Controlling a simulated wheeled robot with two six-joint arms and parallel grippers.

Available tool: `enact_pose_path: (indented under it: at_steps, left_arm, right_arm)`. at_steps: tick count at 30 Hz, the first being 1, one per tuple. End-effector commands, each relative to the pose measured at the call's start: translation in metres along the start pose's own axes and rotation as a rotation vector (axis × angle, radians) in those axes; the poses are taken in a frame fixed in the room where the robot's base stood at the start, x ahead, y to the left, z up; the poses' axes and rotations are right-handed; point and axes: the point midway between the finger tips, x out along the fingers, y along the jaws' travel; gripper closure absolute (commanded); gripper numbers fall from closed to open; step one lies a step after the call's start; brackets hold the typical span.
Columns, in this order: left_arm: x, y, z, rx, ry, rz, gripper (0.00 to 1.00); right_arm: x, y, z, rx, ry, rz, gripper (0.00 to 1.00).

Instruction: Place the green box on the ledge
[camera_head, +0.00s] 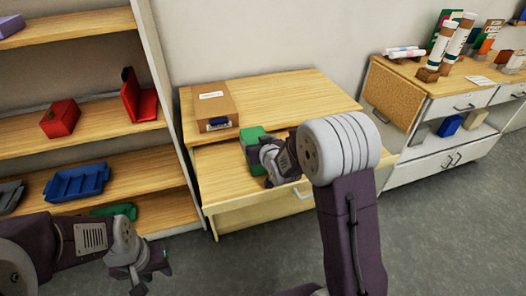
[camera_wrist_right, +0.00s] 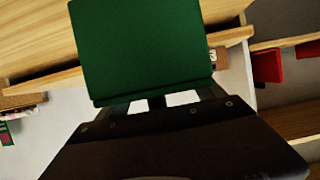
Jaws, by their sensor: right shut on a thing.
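The green box (camera_head: 252,138) is at the wooden cabinet in the head view, over its lower front surface (camera_head: 222,178), just in front of the raised top (camera_head: 290,92). I cannot tell whether it touches either level. My right gripper (camera_head: 261,150) is shut on the green box, which also fills the upper middle of the right wrist view (camera_wrist_right: 142,45). My right wrist and forearm hide part of the lower surface. My left gripper (camera_head: 152,277) is open and empty, low at the left, over the floor by the shelf unit.
A cardboard box (camera_head: 208,105) with a blue item at its front stands on the raised top, left of the green box. A shelf unit (camera_head: 160,85) with red and blue bins stands at the left. Another cabinet (camera_head: 432,108) stands at the right. The raised top's right part is clear.

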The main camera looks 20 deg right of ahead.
Motion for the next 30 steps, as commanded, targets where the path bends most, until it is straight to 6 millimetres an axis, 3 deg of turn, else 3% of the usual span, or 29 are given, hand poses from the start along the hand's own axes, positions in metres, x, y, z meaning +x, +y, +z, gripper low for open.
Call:
enact_pose_path:
  at_steps: [3,8,14,27,28,30]
  left_arm:
    - [0.001,0.000,0.000,0.000,0.000,0.000,0.64]
    - [0.001,0.000,0.000,0.000,0.000,0.000,0.64]
    - [0.008,0.000,0.001,0.000,0.000,0.000,0.64]
    - [0.013,0.000,0.001,0.000,0.000,0.000,0.64]
    - [0.012,0.000,0.001,0.000,0.000,0.000,0.64]
    - [0.011,0.000,0.001,0.000,0.000,0.000,0.64]
  right_arm:
    - [0.019,0.007,0.003,0.000,0.001,0.001,0.88]
    - [0.024,0.008,0.004,0.000,0.001,0.000,0.88]
    - [0.036,0.008,0.036,0.000,-0.003,-0.001,0.88]
    - [0.040,0.008,0.045,0.000,0.001,0.000,0.88]
    - [0.040,0.008,0.044,0.000,0.000,0.000,0.17]
    - [0.039,0.008,0.044,0.000,0.000,0.000,0.01]
